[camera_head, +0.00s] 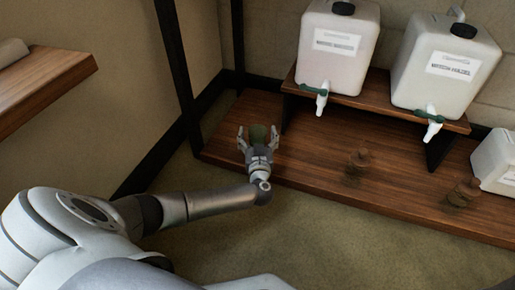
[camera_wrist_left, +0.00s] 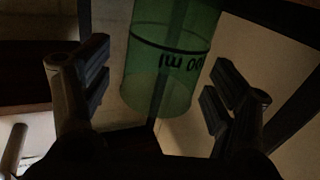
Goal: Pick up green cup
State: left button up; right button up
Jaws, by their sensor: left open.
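The green cup (camera_head: 259,133) stands near the left end of the low wooden shelf, partly hidden behind my left gripper. My left gripper (camera_head: 258,134) is open, with one finger on each side of the cup in the head view. In the left wrist view the green see-through cup (camera_wrist_left: 170,60), with a dark line and lettering, shows between and beyond the two open fingers of the left gripper (camera_wrist_left: 155,90). The fingers look apart from the cup's walls. My right gripper is not in view.
Two white canisters (camera_head: 337,60) (camera_head: 447,75) with spouts stand on a raised wooden shelf (camera_head: 375,98). Two brownish see-through objects (camera_head: 358,160) (camera_head: 464,192) stand on the lower board (camera_head: 315,160). A black post (camera_head: 178,70) rises left of the cup. Another white container (camera_head: 495,160) is at the right.

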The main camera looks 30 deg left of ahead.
pick_arm(q)
jog(key=shift+w+a, duration=0.2)
jog(key=shift+w, duration=0.1)
jog(key=c, duration=1.1)
jog(key=shift+r, duration=0.15)
